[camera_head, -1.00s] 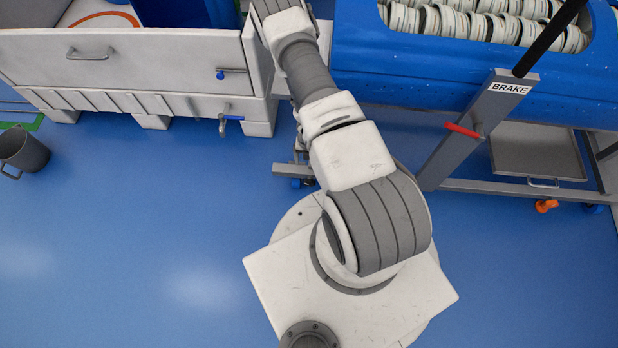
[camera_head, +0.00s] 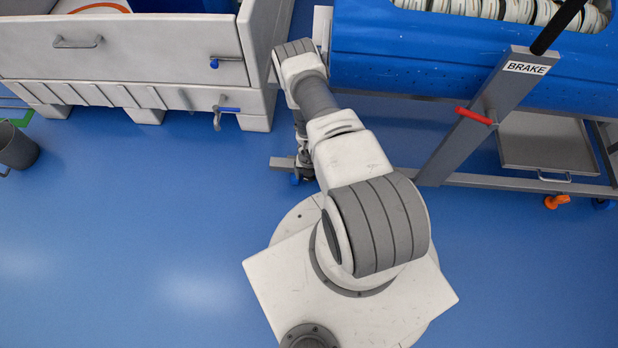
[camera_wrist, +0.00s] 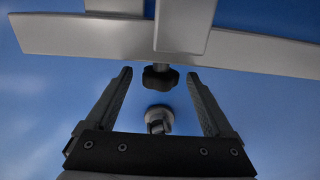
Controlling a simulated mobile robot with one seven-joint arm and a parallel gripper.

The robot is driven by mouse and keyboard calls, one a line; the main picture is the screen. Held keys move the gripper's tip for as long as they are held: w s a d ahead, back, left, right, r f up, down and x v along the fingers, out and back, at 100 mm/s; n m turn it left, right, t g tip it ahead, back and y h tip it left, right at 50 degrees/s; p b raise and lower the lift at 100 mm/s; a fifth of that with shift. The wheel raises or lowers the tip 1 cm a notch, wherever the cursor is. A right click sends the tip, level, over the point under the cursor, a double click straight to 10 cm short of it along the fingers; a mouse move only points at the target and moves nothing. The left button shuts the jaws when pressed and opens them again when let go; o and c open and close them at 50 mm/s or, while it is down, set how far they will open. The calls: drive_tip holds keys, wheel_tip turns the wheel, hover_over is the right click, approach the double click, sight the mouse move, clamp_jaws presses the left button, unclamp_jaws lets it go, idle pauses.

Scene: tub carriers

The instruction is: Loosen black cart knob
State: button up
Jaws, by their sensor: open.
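The black knob (camera_wrist: 160,77) shows in the wrist view, on a short stem under the cart's grey metal frame (camera_wrist: 90,38). My gripper (camera_wrist: 159,72) is open, with one finger on each side of the knob in the picture and clear gaps between. I cannot tell how far the knob lies ahead of the fingertips. A round grey fitting (camera_wrist: 158,118) shows below the knob, between the fingers. In the head view the cart is the grey frame (camera_head: 478,125) carrying a blue tub (camera_head: 420,60).
A large white bin (camera_head: 150,55) with a handle and blue-handled valves stands left of my arm. The cart has a red lever (camera_head: 473,116), a BRAKE label and a lower tray (camera_head: 545,145). A grey bucket (camera_head: 18,148) stands far left. Blue floor between is open.

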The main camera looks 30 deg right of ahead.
drive_tip(key=shift+f, duration=0.4)
drive_tip(key=shift+c, duration=0.4)
drive_tip(key=c, duration=1.3)
